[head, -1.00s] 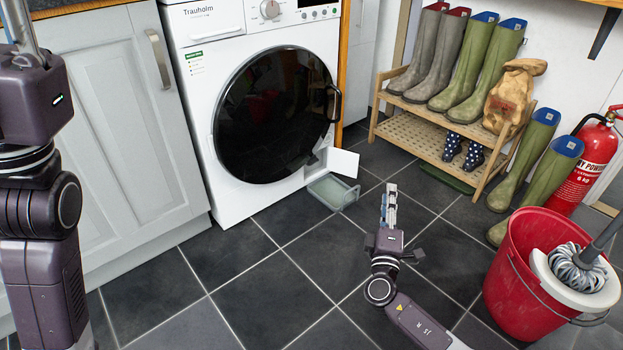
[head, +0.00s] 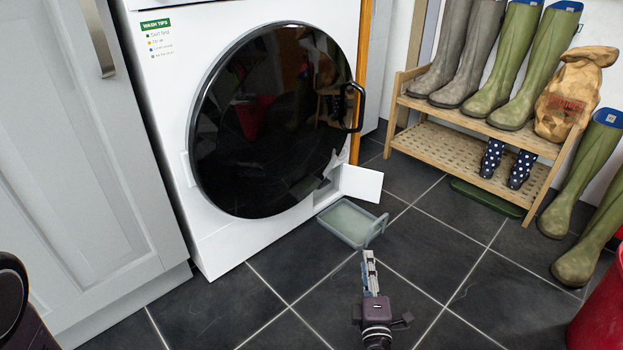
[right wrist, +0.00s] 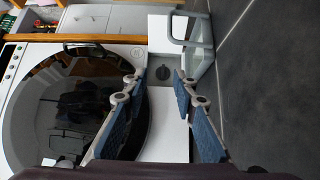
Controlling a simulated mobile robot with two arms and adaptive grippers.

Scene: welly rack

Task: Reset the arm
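My right gripper (head: 369,272) is low over the dark floor tiles, in front of the washing machine (head: 225,245). In the right wrist view the two blue-padded fingers of my right gripper (right wrist: 181,88) stand apart with nothing between them. Past the fingers are an open flap compartment with a dark round knob (right wrist: 162,73) and a shallow grey-green tray (right wrist: 200,45). In the head view the tray (head: 347,222) lies on the floor just beyond the gripper, apart from it. My left gripper is not in view; only a dark part of my left arm shows at the lower left edge.
The washer's small white flap (head: 361,183) stands open at its lower right. A wooden rack (head: 470,158) with boots and a paper bag (head: 573,95) stands at the right. Green boots (head: 580,180) and a red bucket (head: 602,310) are at the right edge. Floor tiles between are clear.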

